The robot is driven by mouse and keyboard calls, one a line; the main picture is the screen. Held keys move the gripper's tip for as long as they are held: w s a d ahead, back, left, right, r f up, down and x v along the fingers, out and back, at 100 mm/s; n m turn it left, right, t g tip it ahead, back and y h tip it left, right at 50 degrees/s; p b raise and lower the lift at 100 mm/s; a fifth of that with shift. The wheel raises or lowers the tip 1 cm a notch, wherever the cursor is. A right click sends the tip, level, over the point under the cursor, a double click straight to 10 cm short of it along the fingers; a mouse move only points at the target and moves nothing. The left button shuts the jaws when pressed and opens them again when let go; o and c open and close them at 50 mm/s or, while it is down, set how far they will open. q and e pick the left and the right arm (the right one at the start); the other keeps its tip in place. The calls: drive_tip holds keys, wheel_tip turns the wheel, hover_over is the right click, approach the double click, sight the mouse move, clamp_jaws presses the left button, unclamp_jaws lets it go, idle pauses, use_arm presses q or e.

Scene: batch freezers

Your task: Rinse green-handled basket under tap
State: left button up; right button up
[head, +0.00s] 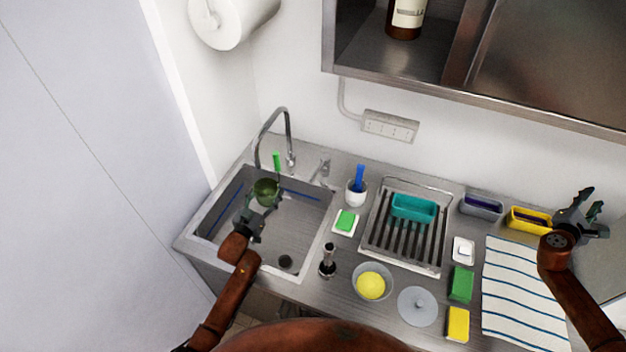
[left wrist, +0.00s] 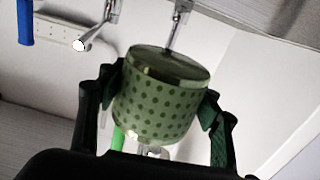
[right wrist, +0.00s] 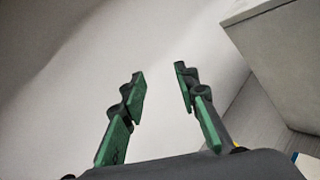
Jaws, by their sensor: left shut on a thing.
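The green basket (head: 266,190) has a dotted wall and an upright bright green handle (head: 277,162). It is over the left part of the sink (head: 310,236), close below the end of the curved tap (head: 288,130). My left gripper (head: 256,208) is shut on the basket's sides. In the left wrist view the basket (left wrist: 155,105) sits between both fingers, and the handle (left wrist: 118,139) shows partly behind it. A thin grey spout or stream meets its rim there; I cannot tell which. My right gripper (head: 572,215) is open and empty, raised over the right end of the counter.
Right of the sink stand a white cup with a blue-handled tool (head: 357,190), a green sponge on a dish (head: 346,221) and a drying rack (head: 377,244) holding a teal basket (head: 413,207). A striped towel (head: 520,290) lies far right. A cabinet (head: 400,75) overhangs the back.

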drive_tip(key=w+a+m+t, duration=0.1)
drive_tip(key=w+a, duration=0.3)
drive_tip(key=a, duration=0.6)
drive_tip(key=w+a+f+m+y, duration=0.1)
drive_tip(key=w+a, duration=0.4)
drive_tip(key=a, duration=0.4)
drive_tip(key=w+a+m+t, duration=0.15)
drive_tip(key=w+a, duration=0.25)
drive_tip(key=a, duration=0.6)
drive_tip(key=w+a+r+m+t+y, duration=0.1)
drive_tip(key=a+r, duration=0.3)
drive_tip(key=a, duration=0.7)
drive_tip(key=w+a+r+y, duration=0.1)
drive_tip(key=a+r, duration=0.3)
drive_tip(key=a, duration=0.6)
drive_tip(key=w+a+r+m+t+y, duration=0.15)
drive_tip(key=a+r, duration=0.25)
drive_tip(key=a, duration=0.7)
drive_tip(key=n+g+y, duration=0.7)
drive_tip(key=n+y, duration=0.1)
drive_tip(key=n, duration=0.9)
approach(312, 179)
drive_tip(key=x, duration=1.1)
drive_tip(key=shift+f, duration=0.1)
drive_tip(key=shift+c, duration=0.2)
clamp_jaws()
